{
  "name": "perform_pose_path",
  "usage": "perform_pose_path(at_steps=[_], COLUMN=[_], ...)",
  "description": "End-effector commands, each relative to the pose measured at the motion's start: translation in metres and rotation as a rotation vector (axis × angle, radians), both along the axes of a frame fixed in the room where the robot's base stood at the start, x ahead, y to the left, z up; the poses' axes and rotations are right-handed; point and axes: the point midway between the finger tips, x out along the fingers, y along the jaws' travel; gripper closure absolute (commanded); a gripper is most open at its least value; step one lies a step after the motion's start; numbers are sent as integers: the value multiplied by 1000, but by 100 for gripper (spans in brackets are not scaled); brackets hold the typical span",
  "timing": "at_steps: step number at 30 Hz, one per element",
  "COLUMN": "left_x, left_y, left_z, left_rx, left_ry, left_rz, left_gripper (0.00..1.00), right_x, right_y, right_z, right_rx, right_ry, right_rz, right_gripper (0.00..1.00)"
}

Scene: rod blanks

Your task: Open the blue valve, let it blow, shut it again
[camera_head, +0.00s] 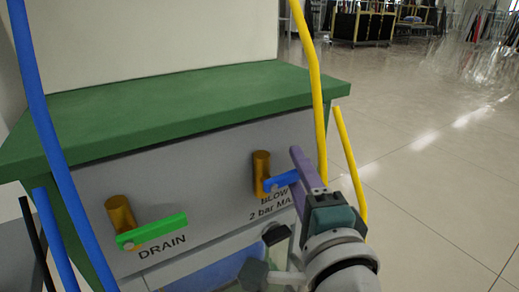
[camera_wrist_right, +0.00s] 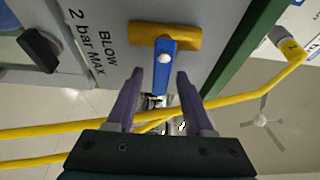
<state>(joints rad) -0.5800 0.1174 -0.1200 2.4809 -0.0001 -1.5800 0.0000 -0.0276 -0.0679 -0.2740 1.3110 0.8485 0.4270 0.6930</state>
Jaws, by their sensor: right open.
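The blue valve has a brass body (camera_head: 261,174) on the grey panel, above the label BLOW 2 bar MAX. Its blue lever (camera_head: 283,180) points right, across the upright brass body. In the right wrist view the blue lever (camera_wrist_right: 164,70) sticks out from the brass body (camera_wrist_right: 185,38) toward my right gripper (camera_wrist_right: 160,76). My right gripper (camera_head: 297,168) is open at the lever's free end. Its two purple fingers stand on either side of the lever in the wrist view; I cannot tell whether either touches it. My left gripper is not in view.
A green lever (camera_head: 152,232) on a second brass valve, marked DRAIN, sits to the left. A green top (camera_head: 180,105) overhangs the panel. Yellow tubes (camera_head: 318,100) rise close to my right gripper; blue tubes (camera_head: 52,130) stand at left. A dark knob (camera_head: 275,234) sits below the label.

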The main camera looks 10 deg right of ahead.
Motion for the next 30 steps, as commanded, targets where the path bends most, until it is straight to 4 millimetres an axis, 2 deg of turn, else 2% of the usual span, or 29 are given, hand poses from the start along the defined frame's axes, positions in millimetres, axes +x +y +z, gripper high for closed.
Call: perform_pose_path(at_steps=[10,24,30], left_x=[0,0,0], left_y=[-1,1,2], left_z=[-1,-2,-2], left_rx=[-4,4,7], left_ry=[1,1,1], left_rz=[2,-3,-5], left_gripper=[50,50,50], right_x=[5,5,5], right_y=[0,0,0], right_z=[0,0,0], right_rx=[0,0,0], right_ry=[1,0,0], right_rz=[0,0,0], right_gripper=[49,100,100])
